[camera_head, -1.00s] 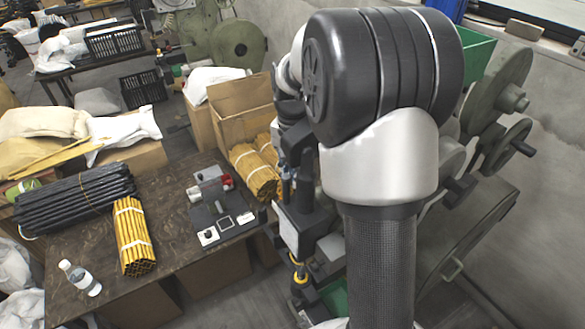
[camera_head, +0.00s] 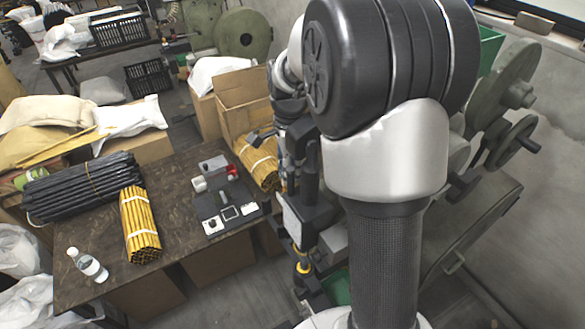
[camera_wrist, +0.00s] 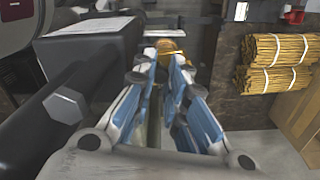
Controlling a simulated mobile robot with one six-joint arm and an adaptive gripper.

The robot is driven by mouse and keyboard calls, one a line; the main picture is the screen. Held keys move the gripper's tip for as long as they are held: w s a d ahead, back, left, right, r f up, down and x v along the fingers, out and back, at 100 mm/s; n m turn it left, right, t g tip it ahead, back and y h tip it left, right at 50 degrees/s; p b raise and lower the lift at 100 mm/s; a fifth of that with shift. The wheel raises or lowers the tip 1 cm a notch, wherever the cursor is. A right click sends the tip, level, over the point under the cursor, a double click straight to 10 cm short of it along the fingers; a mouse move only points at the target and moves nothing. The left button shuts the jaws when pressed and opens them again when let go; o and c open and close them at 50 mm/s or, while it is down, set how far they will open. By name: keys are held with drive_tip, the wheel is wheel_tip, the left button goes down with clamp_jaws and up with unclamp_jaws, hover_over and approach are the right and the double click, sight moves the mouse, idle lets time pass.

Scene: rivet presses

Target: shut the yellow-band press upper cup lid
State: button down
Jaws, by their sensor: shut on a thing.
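The yellow-band press (camera_head: 310,218) is the dark machine just left of my arm in the head view, partly hidden by it. A yellow ring (camera_head: 303,268) goes round its lower column. In the wrist view my gripper (camera_wrist: 163,62) has its two blue-sided fingers drawn together at the tips, shut on a small part that they largely hide. A yellow-orange piece (camera_wrist: 172,45) shows just past the tips. A grey block with a pale top (camera_wrist: 90,27) stands close on the left. I cannot make out the upper cup lid or its angle clearly.
A dark table (camera_head: 130,245) at left bears yellow rods (camera_head: 138,222), black rods (camera_head: 80,187), a bottle (camera_head: 88,265) and a small grey device (camera_head: 225,212). An open cardboard box (camera_head: 240,88) stands behind. Large green-grey wheels (camera_head: 510,75) stand at right, near the wall.

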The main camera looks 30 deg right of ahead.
drive_tip(key=shift+a+m, duration=0.2)
drive_tip(key=shift+m, duration=0.5)
drive_tip(key=c, duration=1.6)
unclamp_jaws()
drive_tip(key=shift+r, duration=0.15)
drive_tip(key=shift+r, duration=3.9)
